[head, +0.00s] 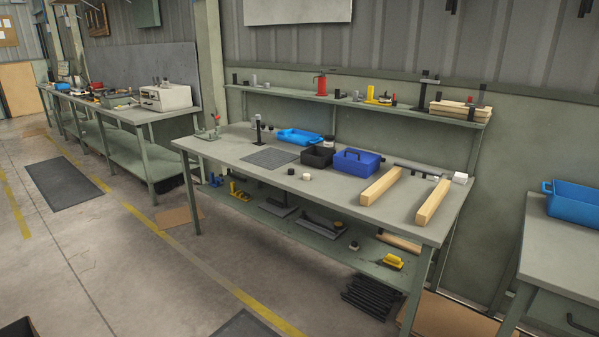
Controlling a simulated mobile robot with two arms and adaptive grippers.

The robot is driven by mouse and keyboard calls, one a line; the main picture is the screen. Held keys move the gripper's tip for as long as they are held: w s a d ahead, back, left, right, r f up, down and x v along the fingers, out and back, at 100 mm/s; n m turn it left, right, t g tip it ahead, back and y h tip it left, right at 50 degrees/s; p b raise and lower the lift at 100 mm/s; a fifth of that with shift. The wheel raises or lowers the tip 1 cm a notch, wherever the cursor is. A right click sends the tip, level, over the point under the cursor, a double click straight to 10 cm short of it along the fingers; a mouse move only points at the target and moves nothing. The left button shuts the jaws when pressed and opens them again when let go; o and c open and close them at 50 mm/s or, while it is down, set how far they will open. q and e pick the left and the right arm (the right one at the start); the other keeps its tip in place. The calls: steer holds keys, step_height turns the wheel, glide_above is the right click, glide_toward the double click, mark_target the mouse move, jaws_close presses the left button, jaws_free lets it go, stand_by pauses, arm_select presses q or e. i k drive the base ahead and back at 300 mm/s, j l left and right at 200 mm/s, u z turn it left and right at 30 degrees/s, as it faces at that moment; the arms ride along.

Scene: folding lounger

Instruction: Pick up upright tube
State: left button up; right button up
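Neither of my grippers is in the head view. A pile of several black tubes (370,296) lies on the floor under the right end of the middle workbench (330,196). A dark bar (415,167) lies flat at the back right of that bench top. A slim dark upright piece (258,130) stands near the bench's back left. I cannot tell which of these, if any, is the upright tube.
Two wooden beams (381,187) (433,202) lie on the bench near a blue toolbox (357,163), a black bin (317,157) and a blue tray (299,136). A lower shelf (310,232) holds several parts. The floor (130,265) before the bench is mostly clear. Another table (560,245) stands at right.

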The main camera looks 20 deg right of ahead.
mark_target(259, 130)
steer(key=i+j, duration=0.15)
steer(key=i, duration=0.35)
steer(key=i+j+z, duration=0.1)
steer(key=i, duration=0.45)
steer(key=i+j, duration=0.2)
steer(key=i, duration=0.3)
steer(key=i+j+z, duration=0.25)
steer(key=i+j, duration=0.5)
steer(key=i, duration=0.35)
steer(key=i+j+z, duration=0.25)
steer(key=i+j, duration=0.65)
steer(key=i, duration=0.15)
